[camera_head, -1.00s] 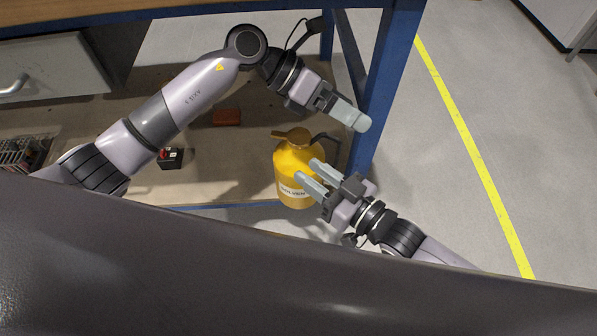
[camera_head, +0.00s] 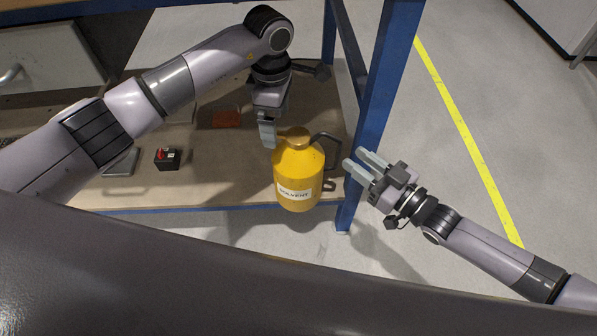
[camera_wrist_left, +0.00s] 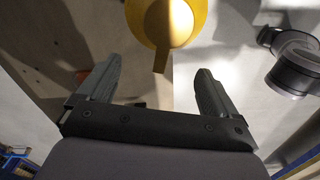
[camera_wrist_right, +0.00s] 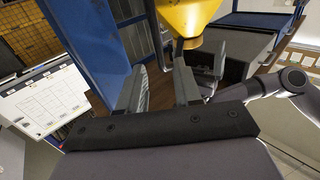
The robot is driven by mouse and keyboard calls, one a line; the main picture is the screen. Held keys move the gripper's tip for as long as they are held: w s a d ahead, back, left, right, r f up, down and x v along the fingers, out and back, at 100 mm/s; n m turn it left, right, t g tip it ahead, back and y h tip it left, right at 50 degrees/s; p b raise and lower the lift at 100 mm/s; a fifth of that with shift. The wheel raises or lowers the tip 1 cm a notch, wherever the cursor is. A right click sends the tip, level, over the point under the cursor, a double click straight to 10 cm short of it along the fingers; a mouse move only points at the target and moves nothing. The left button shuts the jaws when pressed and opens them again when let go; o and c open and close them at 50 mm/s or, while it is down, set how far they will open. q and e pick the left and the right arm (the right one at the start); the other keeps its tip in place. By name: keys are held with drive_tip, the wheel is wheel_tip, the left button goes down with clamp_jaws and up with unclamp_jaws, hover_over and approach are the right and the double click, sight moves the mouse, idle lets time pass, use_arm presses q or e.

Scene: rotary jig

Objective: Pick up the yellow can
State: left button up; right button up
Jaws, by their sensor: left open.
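The yellow can (camera_head: 297,172), with a "SOLVENT" label and a dark handle (camera_head: 326,145) on its right, appears upright at the lower shelf's front edge. I cannot tell whether its base rests on the shelf. My left gripper (camera_head: 268,137) is at the can's upper left. In the left wrist view its jaws (camera_wrist_left: 157,80) are open, with the can (camera_wrist_left: 185,22) ahead and its spout pointing between them. My right gripper (camera_head: 361,160) is open and empty, right of the handle and apart from it. The can also shows at the top of the right wrist view (camera_wrist_right: 188,14).
A blue post (camera_head: 377,105) of the bench stands close behind my right gripper. On the wooden shelf (camera_head: 225,190) are a small black box with a red part (camera_head: 167,159) and a reddish block (camera_head: 226,119). The floor at the right is open, with a yellow line (camera_head: 465,135).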

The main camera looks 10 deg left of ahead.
use_arm(q)
drive_tip(key=shift+f, duration=3.05)
use_arm(e)
hover_over(335, 169)
drive_tip(key=shift+w, duration=0.25)
